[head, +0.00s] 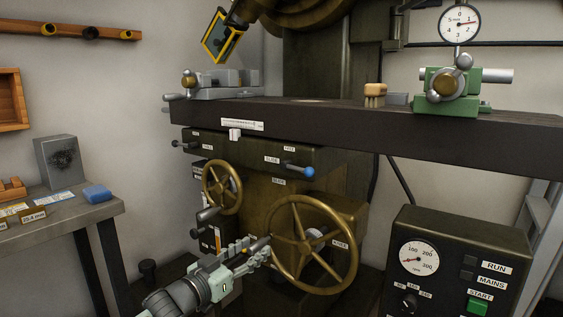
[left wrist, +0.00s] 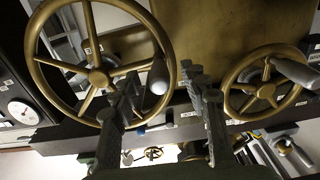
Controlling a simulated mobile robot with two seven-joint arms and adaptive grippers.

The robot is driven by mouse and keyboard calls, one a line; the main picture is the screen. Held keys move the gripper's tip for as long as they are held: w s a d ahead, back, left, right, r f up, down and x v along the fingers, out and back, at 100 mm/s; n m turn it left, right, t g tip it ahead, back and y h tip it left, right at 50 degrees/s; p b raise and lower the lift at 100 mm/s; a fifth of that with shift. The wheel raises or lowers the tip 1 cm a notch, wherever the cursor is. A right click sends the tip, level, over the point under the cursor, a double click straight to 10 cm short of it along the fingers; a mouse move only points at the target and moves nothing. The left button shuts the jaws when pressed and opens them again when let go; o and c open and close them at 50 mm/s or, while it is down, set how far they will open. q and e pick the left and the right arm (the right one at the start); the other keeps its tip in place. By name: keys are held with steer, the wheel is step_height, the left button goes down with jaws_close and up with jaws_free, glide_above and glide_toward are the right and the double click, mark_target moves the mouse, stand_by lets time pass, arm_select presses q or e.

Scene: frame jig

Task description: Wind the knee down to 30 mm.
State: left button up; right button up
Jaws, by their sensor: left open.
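The large brass knee handwheel (head: 355,250), beside a KNEE label (head: 340,243), stands on the front of the machine. In the left wrist view its hub and spokes (left wrist: 99,78) fill the left side, and its rounded handle (left wrist: 158,77) shows in the gap between my fingers. My left gripper (head: 256,249) is open at the wheel's left rim, fingers pointing at the handle; it also shows in the left wrist view (left wrist: 168,98). I cannot tell whether a finger touches the handle. An upright scale (head: 218,240) is left of the wheel, too small to read. My right gripper is out of view.
A smaller brass handwheel (head: 237,188) sits up and left. A blue-knobbed lever (head: 309,172) sticks out above. The long machine table (head: 330,118) overhangs. A control box (head: 450,235) stands close on the right, a bench (head: 90,212) on the left.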

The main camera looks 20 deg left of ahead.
arm_select(q)
steer(key=shift+w+d, duration=0.25)
steer(key=shift+w, duration=0.35)
steer(key=shift+p, duration=0.35)
jaws_close()
stand_by(0.6)
